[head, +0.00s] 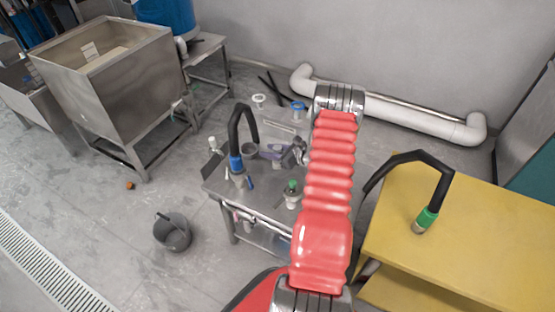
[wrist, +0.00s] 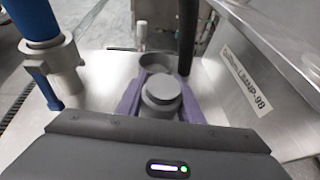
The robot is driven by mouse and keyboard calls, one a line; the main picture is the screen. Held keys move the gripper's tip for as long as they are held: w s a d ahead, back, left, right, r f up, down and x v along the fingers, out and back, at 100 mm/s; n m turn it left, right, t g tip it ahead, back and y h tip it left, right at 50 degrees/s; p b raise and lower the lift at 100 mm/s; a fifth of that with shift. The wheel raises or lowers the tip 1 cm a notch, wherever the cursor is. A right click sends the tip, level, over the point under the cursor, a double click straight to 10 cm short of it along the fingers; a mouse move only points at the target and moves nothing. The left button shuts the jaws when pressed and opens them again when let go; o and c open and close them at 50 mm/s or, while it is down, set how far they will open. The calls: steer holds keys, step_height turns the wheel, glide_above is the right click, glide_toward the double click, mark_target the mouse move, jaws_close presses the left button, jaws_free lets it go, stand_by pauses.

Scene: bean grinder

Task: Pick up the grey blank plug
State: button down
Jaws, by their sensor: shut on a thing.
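The grey blank plug (wrist: 162,90) shows in the middle of the wrist view as a stepped round piece with a smaller top disc. My gripper (wrist: 161,99) has its dark body across the bottom of that view, and purple finger-like parts flank the plug on both sides. It is shut on the plug. A grey round cup (wrist: 156,62) shows just beyond it. In the head view my gripper (head: 276,152) is over the steel table (head: 262,193), partly hidden by my red arm. I cannot make out the plug there. Whether it is clear of the surface below, I cannot tell.
A hose with a blue collar (head: 235,164) stands on the table's left part; a green-topped fitting (head: 291,187) stands near its front. A yellow table (head: 480,240) with a green-collared hose (head: 427,216) is at right. A grey bucket (head: 172,232) stands on the floor at left.

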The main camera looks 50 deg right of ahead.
steer(key=shift+r, duration=0.1)
step_height(320, 180, up, 10)
stand_by(0.9)
